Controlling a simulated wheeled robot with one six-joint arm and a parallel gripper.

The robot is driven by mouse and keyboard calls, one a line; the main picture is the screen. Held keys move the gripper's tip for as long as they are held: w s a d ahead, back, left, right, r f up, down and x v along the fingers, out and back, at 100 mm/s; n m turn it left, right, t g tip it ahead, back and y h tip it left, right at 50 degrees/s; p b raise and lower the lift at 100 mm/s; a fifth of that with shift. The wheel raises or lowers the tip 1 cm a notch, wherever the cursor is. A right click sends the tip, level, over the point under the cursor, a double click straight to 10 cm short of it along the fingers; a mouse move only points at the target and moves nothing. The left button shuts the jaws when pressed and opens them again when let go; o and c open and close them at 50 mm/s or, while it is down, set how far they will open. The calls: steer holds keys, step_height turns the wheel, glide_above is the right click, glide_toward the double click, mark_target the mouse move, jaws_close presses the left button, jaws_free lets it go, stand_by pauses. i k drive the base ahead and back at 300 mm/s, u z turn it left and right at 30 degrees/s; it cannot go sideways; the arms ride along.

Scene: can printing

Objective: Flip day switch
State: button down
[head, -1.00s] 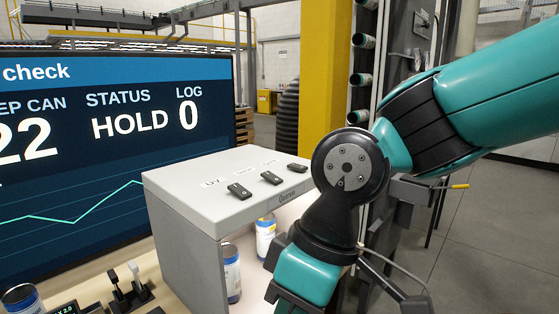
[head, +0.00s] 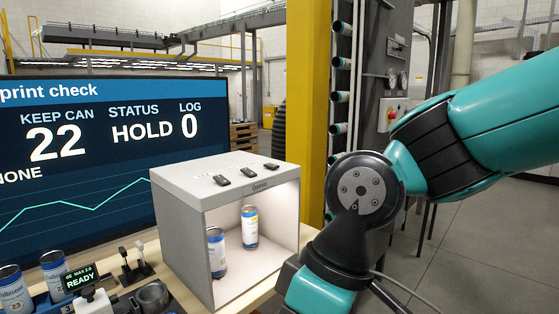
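A light grey box (head: 185,220) stands on the table, with several black rocker switches on its top. The left switch (head: 221,180), the middle switch (head: 250,171) and the right switch (head: 271,166) sit in a row. Their small labels are too small to read now. The box front is open and lit, with two blue-and-white cans, a left can (head: 216,252) and a right can (head: 250,227), upright inside. My teal arm stands to the right of the box and reaches down out of the frame. My gripper is not visible.
A large screen (head: 100,150) behind the box reads KEEP CAN 22, STATUS HOLD, LOG 0. A small READY display (head: 80,277), levers (head: 135,265) and more cans (head: 55,275) stand at the lower left. A yellow post (head: 307,100) rises behind the box.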

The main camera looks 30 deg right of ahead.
mark_target(269, 165)
steer(key=i, duration=1.15)
steer(key=z, duration=0.5)
